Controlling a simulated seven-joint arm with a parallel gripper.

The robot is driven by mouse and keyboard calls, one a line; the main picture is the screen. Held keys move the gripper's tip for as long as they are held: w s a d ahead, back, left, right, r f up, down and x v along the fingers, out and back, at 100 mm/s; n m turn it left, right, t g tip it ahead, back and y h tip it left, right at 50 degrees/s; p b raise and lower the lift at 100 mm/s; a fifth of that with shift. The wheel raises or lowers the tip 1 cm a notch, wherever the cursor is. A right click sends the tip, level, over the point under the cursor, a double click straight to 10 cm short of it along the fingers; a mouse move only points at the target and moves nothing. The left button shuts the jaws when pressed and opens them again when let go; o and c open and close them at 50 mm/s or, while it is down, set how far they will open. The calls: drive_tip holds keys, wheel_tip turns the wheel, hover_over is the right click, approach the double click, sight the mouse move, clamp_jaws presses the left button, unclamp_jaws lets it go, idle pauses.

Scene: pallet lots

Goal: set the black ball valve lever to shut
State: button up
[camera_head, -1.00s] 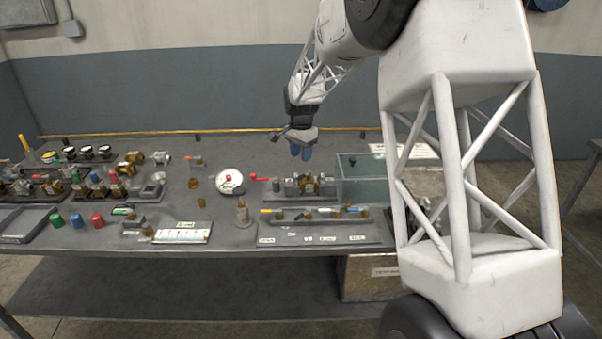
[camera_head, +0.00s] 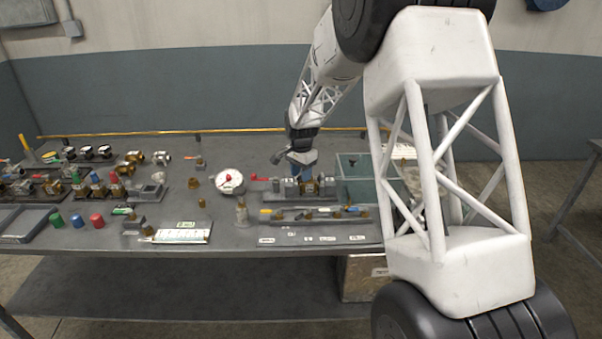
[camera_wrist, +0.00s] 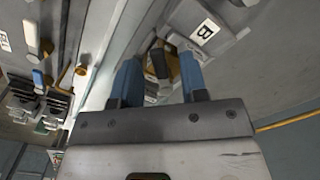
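My gripper (camera_head: 303,160) reaches down over the valve fixture on the right half of the bench. In the wrist view, its two blue fingers (camera_wrist: 160,68) are spread apart. A black lever (camera_wrist: 158,63) shows between them, with a gap to each finger. Brass valve parts (camera_wrist: 172,62) lie around and behind the lever. A white tag marked B (camera_wrist: 205,30) sits on the grey base beside it. In the head view, the brass fitting (camera_head: 328,184) shows beside the fingers, while the black lever cannot be made out there.
A red lever (camera_head: 259,178) and a round white gauge (camera_head: 229,181) stand left of the fixture. A rack of coloured-handled parts (camera_head: 318,213) lies in front. Several valves and caps fill the left side.

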clamp_jaws()
drive_tip(key=shift+s+d+n, duration=0.1)
drive_tip(key=shift+n, duration=0.3)
drive_tip(key=n, duration=0.1)
drive_tip(key=d+n, duration=0.1)
drive_tip(key=n, duration=0.1)
drive_tip(key=shift+s, duration=0.3)
drive_tip(key=shift+s+d+n, duration=0.1)
drive_tip(key=shift+d+n, duration=0.2)
drive_tip(key=shift+n, duration=0.55)
drive_tip(key=shift+s+d+n, duration=0.1)
drive_tip(key=shift+d+n, duration=0.2)
drive_tip(key=shift+n, duration=0.6)
drive_tip(key=shift+d+n, duration=0.3)
drive_tip(key=shift+n, duration=0.55)
